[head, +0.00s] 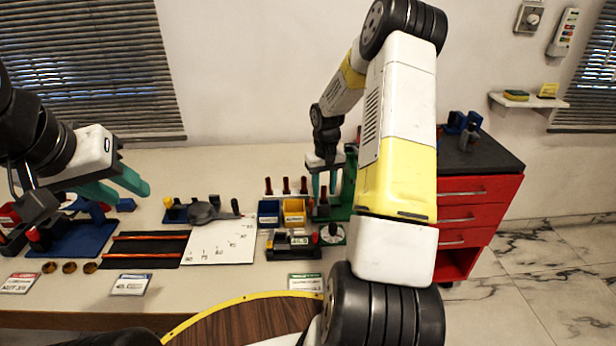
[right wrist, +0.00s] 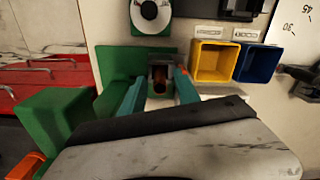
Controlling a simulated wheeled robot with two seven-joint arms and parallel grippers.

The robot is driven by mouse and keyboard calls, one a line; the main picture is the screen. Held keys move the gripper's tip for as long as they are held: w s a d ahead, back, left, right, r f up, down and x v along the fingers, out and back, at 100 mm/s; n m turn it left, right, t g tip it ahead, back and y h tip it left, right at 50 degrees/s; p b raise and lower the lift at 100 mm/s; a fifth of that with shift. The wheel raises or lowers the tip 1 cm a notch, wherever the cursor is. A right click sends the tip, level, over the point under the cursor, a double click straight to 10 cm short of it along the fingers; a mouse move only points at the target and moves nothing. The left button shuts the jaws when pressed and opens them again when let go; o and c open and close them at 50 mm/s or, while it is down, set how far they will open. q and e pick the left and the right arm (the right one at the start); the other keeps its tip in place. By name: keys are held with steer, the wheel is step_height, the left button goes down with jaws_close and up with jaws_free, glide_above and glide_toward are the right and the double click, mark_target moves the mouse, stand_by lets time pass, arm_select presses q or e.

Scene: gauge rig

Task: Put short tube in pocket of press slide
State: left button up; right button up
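My right gripper (right wrist: 162,92) has its two teal fingers spread on either side of a dark, upright, open-fronted block (right wrist: 158,70) on a green press-like fixture (right wrist: 112,66). A brownish piece shows inside this block; I cannot tell whether it is the short tube, or which part is the slide's pocket. In the head view the right gripper (head: 325,186) reaches down at the fixture (head: 341,212), partly hidden by my own arm. My left gripper (head: 122,190) is open and empty above the table's left side.
Yellow (head: 294,212) and blue (head: 269,213) bins stand left of the fixture. A round white dial with a black knob (head: 332,234) is in front. Several red-handled pieces stand behind the bins. A white sheet (head: 222,243) and black trays (head: 147,249) lie left. Brass rings (head: 69,268) sit near the front edge.

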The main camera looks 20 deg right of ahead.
steer(key=s+a+r+t, duration=0.1)
steer(key=s+a+r, duration=0.15)
steer(key=r, duration=0.85)
steer(key=s+a+r+t, duration=0.1)
steer(key=s+a+r, duration=0.15)
steer(key=r, duration=0.75)
steer(key=s+a+r+t, duration=0.1)
steer(key=s+a+r, duration=0.1)
steer(key=s, duration=0.5)
steer(key=s+a+r+t+y, duration=0.1)
steer(key=s+a+r, duration=0.2)
steer(key=s, duration=0.4)
steer(key=s+a+r+t+y, duration=0.1)
steer(key=s+a+r+t, duration=0.1)
steer(key=s, duration=0.5)
steer(key=shift+s+a+r+n, duration=0.3)
steer(key=shift+a+r, duration=0.25)
steer(key=shift+a, duration=0.7)
steer(key=shift+d, duration=0.15)
